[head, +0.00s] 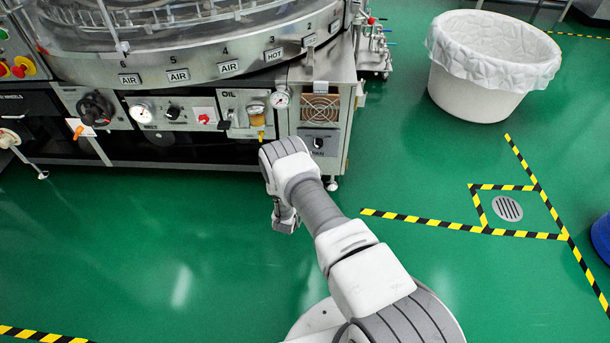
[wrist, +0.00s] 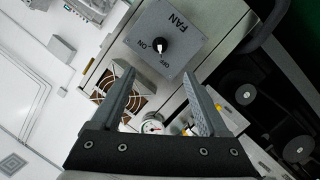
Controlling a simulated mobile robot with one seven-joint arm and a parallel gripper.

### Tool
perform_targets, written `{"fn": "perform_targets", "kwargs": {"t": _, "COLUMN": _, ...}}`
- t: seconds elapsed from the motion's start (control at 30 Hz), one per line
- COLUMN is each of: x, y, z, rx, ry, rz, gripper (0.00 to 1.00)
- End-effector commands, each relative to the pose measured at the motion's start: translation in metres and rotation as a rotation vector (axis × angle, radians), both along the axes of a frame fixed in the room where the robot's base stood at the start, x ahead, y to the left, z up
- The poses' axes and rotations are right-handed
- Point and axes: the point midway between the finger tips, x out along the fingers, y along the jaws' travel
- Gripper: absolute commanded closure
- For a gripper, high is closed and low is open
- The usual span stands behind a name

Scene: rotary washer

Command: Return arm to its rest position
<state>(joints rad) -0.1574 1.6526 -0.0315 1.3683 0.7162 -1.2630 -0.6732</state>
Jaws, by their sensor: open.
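My arm reaches forward from the bottom of the head view toward the front of the rotary washer (head: 210,70). Its forearm hides my gripper's fingers in that view. In the wrist view my gripper (wrist: 162,100) is open, its two grey fingers spread with nothing between them. Beyond the fingers is the washer's fan panel (wrist: 165,45), labelled FAN with ON and OFF and a black knob (wrist: 162,46). The same fan switch (head: 318,143) shows in the head view on the cabinet at the washer's right end. The gripper looks apart from the panel.
A vent grille (head: 319,108) and gauges line the washer's front. A white lined bin (head: 480,85) stands at the back right. Yellow-black tape surrounds a floor drain (head: 507,208). A blue object (head: 601,238) sits at the right edge. Green floor at left is clear.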

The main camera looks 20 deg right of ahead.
Motion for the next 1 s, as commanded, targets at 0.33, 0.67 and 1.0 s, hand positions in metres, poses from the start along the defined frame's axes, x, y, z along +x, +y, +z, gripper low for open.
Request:
{"fn": "perform_targets", "kwargs": {"t": 0.33, "x": 0.001, "y": 0.0, "z": 0.001, "rx": 0.002, "ry": -0.001, "rz": 0.0, "gripper": 0.22}}
{"fn": "perform_targets", "kwargs": {"t": 0.67, "x": 0.05, "y": 0.019, "z": 0.075, "rx": 0.159, "ry": 0.018, "rz": 0.049, "gripper": 0.22}}
{"fn": "perform_targets", "kwargs": {"t": 1.0, "x": 0.082, "y": 0.048, "z": 0.199, "rx": 0.381, "ry": 0.086, "rz": 0.138, "gripper": 0.22}}
